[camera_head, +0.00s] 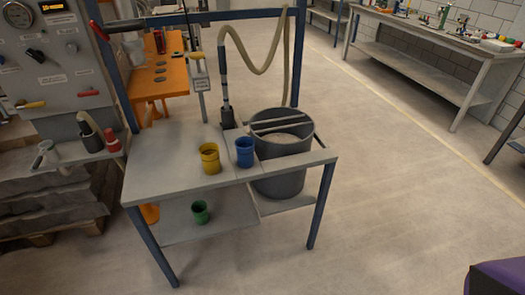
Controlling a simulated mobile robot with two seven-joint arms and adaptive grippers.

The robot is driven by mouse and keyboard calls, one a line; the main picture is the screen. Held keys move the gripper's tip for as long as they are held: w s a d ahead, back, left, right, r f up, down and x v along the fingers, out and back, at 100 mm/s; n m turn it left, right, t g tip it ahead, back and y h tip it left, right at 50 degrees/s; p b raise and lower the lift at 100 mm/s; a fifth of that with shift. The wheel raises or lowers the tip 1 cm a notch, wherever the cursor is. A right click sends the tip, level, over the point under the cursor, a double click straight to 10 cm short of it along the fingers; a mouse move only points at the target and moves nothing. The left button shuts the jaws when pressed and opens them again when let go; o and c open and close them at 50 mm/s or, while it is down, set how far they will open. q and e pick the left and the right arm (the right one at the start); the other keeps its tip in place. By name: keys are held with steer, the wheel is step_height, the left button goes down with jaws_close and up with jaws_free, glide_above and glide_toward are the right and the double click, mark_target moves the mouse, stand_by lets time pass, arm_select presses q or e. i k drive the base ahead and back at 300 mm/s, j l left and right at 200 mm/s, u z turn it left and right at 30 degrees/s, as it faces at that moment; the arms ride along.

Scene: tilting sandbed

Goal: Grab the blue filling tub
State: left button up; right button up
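The blue filling tub (245,152) stands upright on the grey table (170,176), right of the middle of the tabletop. A yellow tub (209,158) stands just left of it. A large dark grey bucket (281,180) is just behind and right of the blue tub, set into the table's right end. Neither of my grippers shows in the head view, so their state is hidden. A purple and black shape at the lower right corner is cut off by the frame edge, and I cannot tell what it is.
A green tub (200,212) sits on the table's lower shelf. A hose (262,68) hangs from the blue frame behind the tubs. A control panel (60,55) and small side shelf are at left. A workbench (430,35) stands far right. The floor (390,190) right of the table is clear.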

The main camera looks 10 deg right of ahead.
mark_target(244, 145)
steer(key=i+l+z, duration=0.2)
steer(key=z, duration=0.25)
steer(key=i+l+z, duration=0.2)
steer(key=z, duration=0.25)
steer(key=i+z, duration=0.3)
steer(key=z, duration=0.15)
steer(key=i+l+z, duration=0.2)
steer(key=i, duration=0.2)
steer(key=i+l+z, duration=0.2)
steer(key=i, duration=0.2)
steer(key=i+u, duration=0.1)
steer(key=u, duration=0.35)
steer(key=i+u, duration=0.15)
steer(key=u, duration=0.25)
steer(key=i+u, duration=0.1)
steer(key=u, duration=0.35)
steer(key=i+u, duration=0.1)
steer(key=u, duration=0.3)
